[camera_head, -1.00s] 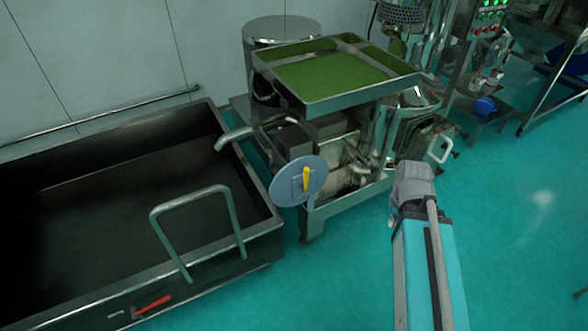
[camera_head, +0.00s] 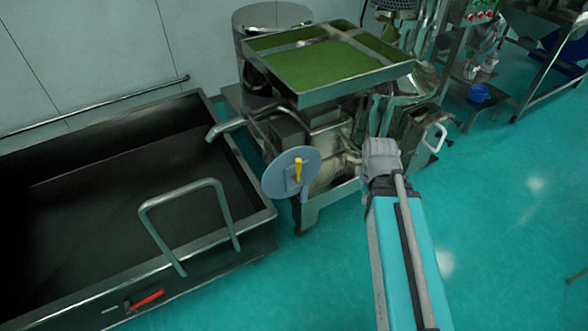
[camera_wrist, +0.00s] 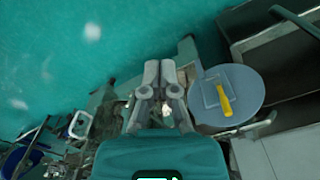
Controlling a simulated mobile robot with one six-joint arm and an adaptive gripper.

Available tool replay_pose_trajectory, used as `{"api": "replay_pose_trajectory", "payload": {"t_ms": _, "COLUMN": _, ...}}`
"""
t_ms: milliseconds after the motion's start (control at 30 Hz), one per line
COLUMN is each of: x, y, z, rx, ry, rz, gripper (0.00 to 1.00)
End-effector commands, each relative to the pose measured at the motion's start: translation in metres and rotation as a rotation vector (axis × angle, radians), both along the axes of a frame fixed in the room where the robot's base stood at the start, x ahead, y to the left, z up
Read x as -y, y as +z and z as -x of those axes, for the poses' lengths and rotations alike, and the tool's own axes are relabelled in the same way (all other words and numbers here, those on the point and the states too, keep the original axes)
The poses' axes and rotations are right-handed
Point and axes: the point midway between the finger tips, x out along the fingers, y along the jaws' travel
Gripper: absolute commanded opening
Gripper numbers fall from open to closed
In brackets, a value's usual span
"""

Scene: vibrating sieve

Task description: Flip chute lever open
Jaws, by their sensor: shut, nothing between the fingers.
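A round grey disc (camera_head: 278,176) with a yellow handle (camera_head: 298,170) stands at the front corner of the sieve machine. In the wrist view the disc (camera_wrist: 247,88) and its yellow handle (camera_wrist: 224,97) lie to the right of my gripper (camera_wrist: 159,66). My gripper is shut and empty, apart from the disc. A red lever (camera_head: 147,299) sits low on the front of the dark tank. I cannot tell from its looks which of these is the chute lever.
The dark tank (camera_head: 240,228) with an upright metal hoop (camera_head: 146,228) stands at left. The sieve tray (camera_head: 328,97) holding green material tops the machine. A white handle (camera_head: 436,137) is at right.

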Motion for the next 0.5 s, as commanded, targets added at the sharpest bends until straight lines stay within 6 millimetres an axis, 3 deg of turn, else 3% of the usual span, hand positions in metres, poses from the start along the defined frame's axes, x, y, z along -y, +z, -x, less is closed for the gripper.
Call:
{"api": "replay_pose_trajectory", "payload": {"t_ms": 267, "x": -0.041, "y": -0.026, "z": -0.038, "rx": 0.007, "ry": 0.324, "rz": 0.112, "gripper": 0.0}}
{"api": "replay_pose_trajectory", "payload": {"t_ms": 500, "x": -0.09, "y": -0.051, "z": -0.084, "rx": -0.012, "ry": 0.789, "rz": 0.282, "gripper": 0.0}}
